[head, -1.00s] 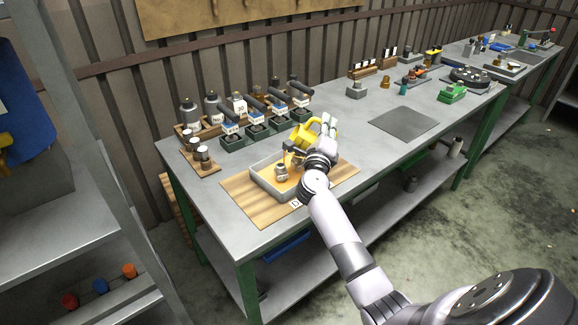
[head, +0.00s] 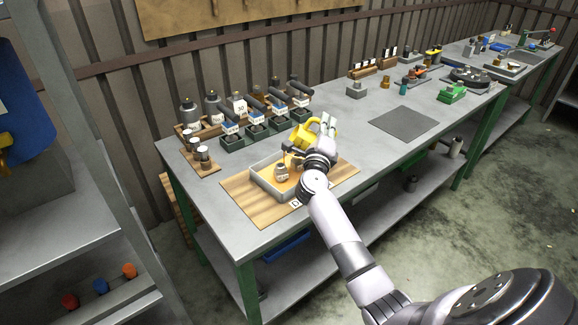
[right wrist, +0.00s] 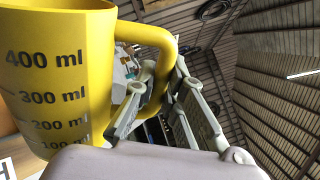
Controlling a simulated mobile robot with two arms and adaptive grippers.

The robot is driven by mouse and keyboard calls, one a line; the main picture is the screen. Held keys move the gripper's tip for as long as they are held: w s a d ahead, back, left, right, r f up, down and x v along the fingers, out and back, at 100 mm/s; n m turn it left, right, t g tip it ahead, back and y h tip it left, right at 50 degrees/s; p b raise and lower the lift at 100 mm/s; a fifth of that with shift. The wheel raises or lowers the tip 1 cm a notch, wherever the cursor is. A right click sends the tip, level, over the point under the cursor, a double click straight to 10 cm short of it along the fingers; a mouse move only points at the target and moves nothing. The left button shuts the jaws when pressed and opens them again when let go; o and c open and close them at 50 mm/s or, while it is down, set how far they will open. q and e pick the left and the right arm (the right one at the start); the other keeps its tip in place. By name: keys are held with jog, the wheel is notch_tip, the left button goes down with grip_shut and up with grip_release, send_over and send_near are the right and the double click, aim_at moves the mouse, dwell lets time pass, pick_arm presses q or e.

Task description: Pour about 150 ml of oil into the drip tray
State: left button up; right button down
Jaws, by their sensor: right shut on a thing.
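A yellow measuring jug (head: 302,135) with black ml marks hangs above the far right side of the drip tray (head: 262,185). It looks tilted in the head view, and fills the left of the right wrist view (right wrist: 55,75). My right gripper (head: 328,126) is shut on the jug's handle; its fingers also show in the right wrist view (right wrist: 158,92). The grey tray has an amber floor or liquid, and a metal fitting (head: 281,173) stands in it. My wrist hides the tray's right end. The oil level in the jug is not visible. My left gripper is out of view.
The tray stands on a wooden board (head: 237,194) at the bench's near edge. Dark-handled tools in green holders (head: 257,143) and bottles (head: 188,112) stand behind it. A grey mat (head: 403,122) lies to the right, with clear bench around it.

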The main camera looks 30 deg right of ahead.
aim_at(336, 130)
jog(key=m, duration=0.1)
jog(key=s+d+f+m, duration=0.1)
jog(key=m, duration=0.1)
jog(key=s+d+m+g, duration=0.1)
jog(key=m, duration=0.1)
jog(key=shift+d+f+b, duration=0.15)
jog(key=shift+f+b, duration=0.1)
jog(key=shift+b, duration=0.1)
jog(key=shift+r, duration=0.1)
jog(key=shift+s+d+f+m, duration=0.2)
jog(key=shift+d+f+m, duration=0.05)
jog(key=shift+m, duration=0.25)
jog(key=s+d+f+m+g+b, duration=0.1)
jog(key=s+d+f+m, duration=0.2)
jog(key=f+m, duration=0.2)
jog(key=shift+d+f+m+g, duration=0.3)
jog(key=shift+d+f+m, duration=0.1)
jog(key=shift+m, duration=0.6)
jog(key=shift+s, duration=0.1)
